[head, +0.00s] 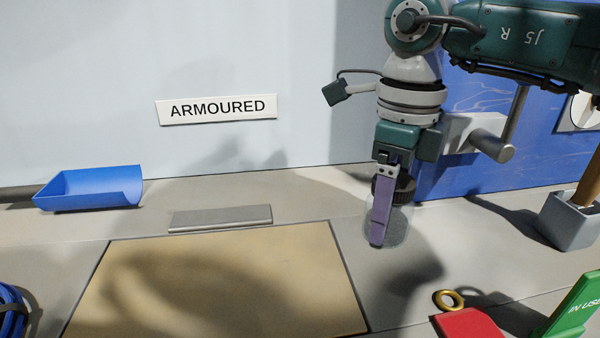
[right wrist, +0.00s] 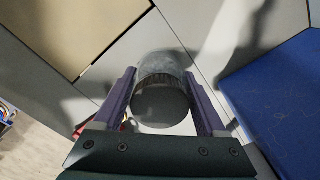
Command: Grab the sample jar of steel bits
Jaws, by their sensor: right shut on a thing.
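The sample jar (head: 401,224) is a clear, see-through jar with a dark ribbed lid. It stands upright right of the tan board, at the back of the worktop. My right gripper (head: 384,236) points straight down with its purple fingers around the jar. In the right wrist view the dark lid of the jar (right wrist: 160,104) sits between the two fingers of the gripper (right wrist: 159,76), one on each side. The gripper is shut on the jar. I cannot tell whether the jar's base touches the worktop. The steel bits are hard to make out. My left gripper is not in view.
A tan board (head: 220,280) lies left of the jar, with a grey bar (head: 220,218) behind it. A blue scoop (head: 92,189) is at far left. A brass ring (head: 448,300), red block (head: 468,324) and green sign (head: 575,308) are at front right. A grey holder (head: 567,222) stands right.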

